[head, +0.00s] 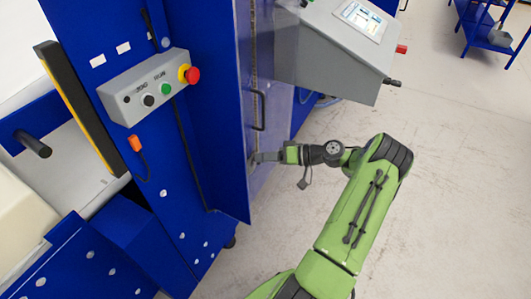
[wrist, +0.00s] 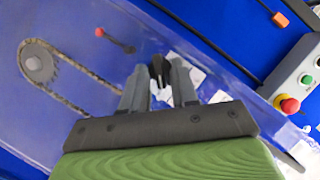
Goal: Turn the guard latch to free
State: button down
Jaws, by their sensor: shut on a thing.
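My gripper (head: 257,157) is at the lower part of the guard door (head: 275,85), close to its edge, below the black door handle (head: 259,112). In the wrist view its two grey fingers (wrist: 159,74) are shut on a small dark piece, which looks like the guard latch (wrist: 157,67). The fingers cover most of the latch, so its exact angle is hard to read. In the head view the latch is hidden by the gripper.
A grey control box (head: 150,86) with a red stop button (head: 192,75) is on the blue frame at left. A grey screen console (head: 345,45) is at upper right. Behind the clear guard are a chain and sprocket (wrist: 38,62).

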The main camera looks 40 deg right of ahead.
jog(key=shift+d+f+m+t+y+b, duration=0.2)
jog(key=shift+m+y, duration=0.3)
jog(key=shift+m, duration=0.65)
jog(key=shift+a+f+m+t+y+b, duration=0.2)
jog(key=shift+m+y, duration=0.3)
jog(key=shift+m, duration=0.6)
jog(key=shift+d+m+t+y+b, duration=0.15)
jog(key=shift+m+t+y, duration=0.25)
jog(key=shift+m, duration=0.75)
jog(key=c, duration=1.2)
grip_release()
jog(key=b+v, duration=0.1)
jog(key=v, duration=1.4)
jog(key=shift+d+b, duration=0.35)
jog(key=shift+d, duration=0.05)
